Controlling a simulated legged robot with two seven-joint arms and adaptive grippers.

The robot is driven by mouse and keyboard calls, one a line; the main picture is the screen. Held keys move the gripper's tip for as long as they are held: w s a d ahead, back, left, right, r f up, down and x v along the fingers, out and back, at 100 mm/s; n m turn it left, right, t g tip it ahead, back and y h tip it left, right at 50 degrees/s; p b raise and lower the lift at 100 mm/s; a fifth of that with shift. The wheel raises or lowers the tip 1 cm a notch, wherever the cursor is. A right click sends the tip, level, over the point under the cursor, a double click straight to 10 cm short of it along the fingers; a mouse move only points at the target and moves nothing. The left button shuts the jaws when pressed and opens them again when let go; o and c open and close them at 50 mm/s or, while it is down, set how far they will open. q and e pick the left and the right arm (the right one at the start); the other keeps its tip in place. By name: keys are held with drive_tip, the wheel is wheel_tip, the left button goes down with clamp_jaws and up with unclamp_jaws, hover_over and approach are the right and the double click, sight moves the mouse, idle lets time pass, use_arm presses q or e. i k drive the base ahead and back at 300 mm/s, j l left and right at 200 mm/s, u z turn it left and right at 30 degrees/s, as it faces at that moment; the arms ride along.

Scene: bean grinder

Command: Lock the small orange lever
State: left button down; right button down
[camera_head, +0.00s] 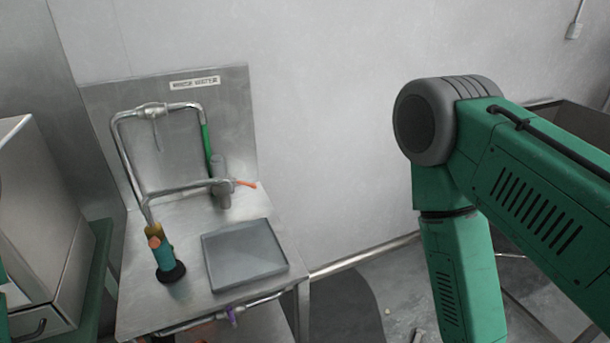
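A small orange lever (244,183) sticks out to the right from a grey cylindrical fitting (221,180) on the metal pipe frame. The fitting stands near the back of a steel table (190,223). My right arm is large and green at the right of the head view, well apart from the lever. Its gripper is outside the picture. My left gripper is not in view either. Nothing of mine covers the lever. I cannot tell from its small size whether it is locked.
A grey tray (245,256) lies on the table. A teal and orange upright piece (163,257) on a black base stands beside it. Bent pipes (128,150) rise above the table. A steel cabinet (40,220) is at the left. Open floor (345,300) lies right of the table.

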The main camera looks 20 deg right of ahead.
sight(253, 186)
drive_tip(key=i+l+z, duration=0.15)
drive_tip(key=i+z, duration=0.25)
drive_tip(key=i+u, duration=0.5)
drive_tip(key=u, duration=0.15)
